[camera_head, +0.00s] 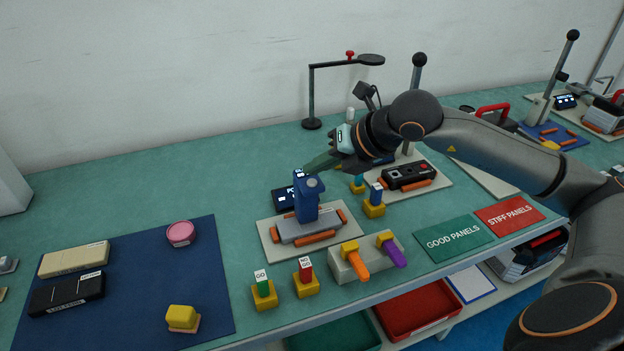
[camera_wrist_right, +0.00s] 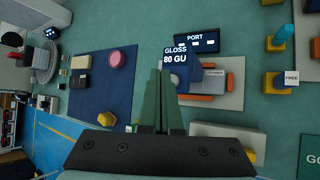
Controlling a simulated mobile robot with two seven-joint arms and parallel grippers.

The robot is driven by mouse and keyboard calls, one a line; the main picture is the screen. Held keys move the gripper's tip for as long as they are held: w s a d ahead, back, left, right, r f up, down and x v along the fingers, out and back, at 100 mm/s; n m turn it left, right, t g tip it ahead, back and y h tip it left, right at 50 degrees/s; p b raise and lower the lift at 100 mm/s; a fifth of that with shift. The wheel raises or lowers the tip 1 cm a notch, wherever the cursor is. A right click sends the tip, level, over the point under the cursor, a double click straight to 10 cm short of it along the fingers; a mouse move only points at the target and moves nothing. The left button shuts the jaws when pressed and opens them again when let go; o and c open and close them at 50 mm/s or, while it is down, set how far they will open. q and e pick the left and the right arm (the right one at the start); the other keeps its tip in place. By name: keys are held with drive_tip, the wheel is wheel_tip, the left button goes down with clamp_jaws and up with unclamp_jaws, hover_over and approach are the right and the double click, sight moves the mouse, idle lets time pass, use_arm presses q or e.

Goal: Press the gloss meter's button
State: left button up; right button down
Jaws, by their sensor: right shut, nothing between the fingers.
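The gloss meter (camera_head: 307,200) is a blue upright device standing on a grey block in an orange-clamped fixture on a pale board. In the right wrist view its dark screen (camera_wrist_right: 175,56) reads "GLOSS 80 GU"; the fingers hide part of its body. A small round spot on its top, perhaps the button, shows in the head view. My right gripper (camera_head: 308,168) comes in from the right, its green fingers shut and empty, the tips just above the meter's top. In the right wrist view the fingertips (camera_wrist_right: 160,69) overlap the screen's lower edge. I cannot tell whether they touch.
A dark "PORT" display (camera_head: 285,198) stands just behind the meter. Yellow blocks with labelled plugs (camera_head: 264,291) and a grey holder (camera_head: 350,262) with orange and purple handles stand in front. A blue mat (camera_head: 140,285) lies left. A black device (camera_head: 407,176) sits right.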

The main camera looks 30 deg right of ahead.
sight(317, 187)
drive_tip(key=shift+r+p, duration=1.65)
drive_tip(key=shift+r, duration=0.85)
